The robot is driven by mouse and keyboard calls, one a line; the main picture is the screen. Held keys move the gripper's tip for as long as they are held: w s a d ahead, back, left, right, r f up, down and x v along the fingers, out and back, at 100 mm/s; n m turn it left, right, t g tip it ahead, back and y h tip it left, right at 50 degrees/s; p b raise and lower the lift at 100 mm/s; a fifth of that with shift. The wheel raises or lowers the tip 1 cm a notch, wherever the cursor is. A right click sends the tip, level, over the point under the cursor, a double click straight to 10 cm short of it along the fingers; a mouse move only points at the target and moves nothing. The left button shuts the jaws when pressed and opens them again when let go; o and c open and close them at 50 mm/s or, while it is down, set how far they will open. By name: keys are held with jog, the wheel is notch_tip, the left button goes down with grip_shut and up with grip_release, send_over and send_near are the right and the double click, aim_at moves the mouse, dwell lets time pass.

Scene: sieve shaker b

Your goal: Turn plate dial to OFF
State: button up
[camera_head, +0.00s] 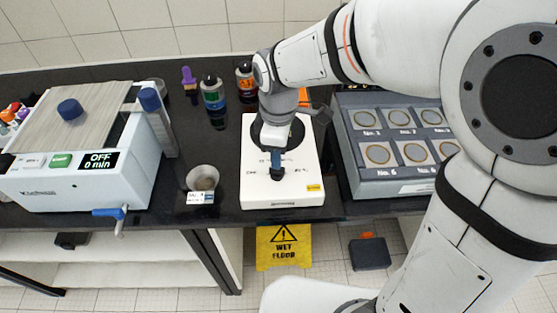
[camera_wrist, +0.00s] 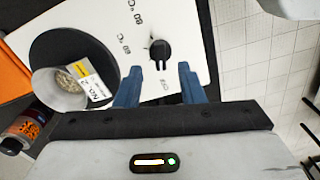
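The white hot plate (camera_head: 300,187) with its round black top stands in the middle of the bench; it also shows in the wrist view (camera_wrist: 187,25). Its black plate dial (camera_wrist: 160,50) is among printed marks for 60 °C, 80 °C and OFF. A small pale mark shows at the dial's upper left; its exact setting is hard to tell. The dial also shows in the head view (camera_head: 277,173). My gripper (camera_wrist: 159,82) is over the hot plate with its blue fingers apart and empty. In the wrist view the dial is just ahead of the gap between the fingertips, not gripped.
A cup labelled No. 2 (camera_wrist: 58,88) is at the black top; my arm hides it in the head view. Another cup (camera_head: 203,178) stands left of the hot plate. A shaker (camera_head: 80,185) reading OFF is left, a sieve box (camera_head: 400,182) right, bottles (camera_head: 213,92) behind.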

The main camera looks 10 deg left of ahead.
jog(key=shift+r, duration=1.35)
jog(key=shift+d, duration=0.15)
jog(key=s+d+r+m+t, duration=0.1)
jog(key=s+d+m, duration=0.3)
jog(key=d+m, duration=0.5)
jog(key=s+d+r+m+t, duration=0.2)
jog(key=s+d+m, duration=0.2)
jog(key=d+m, duration=0.4)
jog(key=d, duration=0.6)
jog(key=shift+m, duration=0.4)
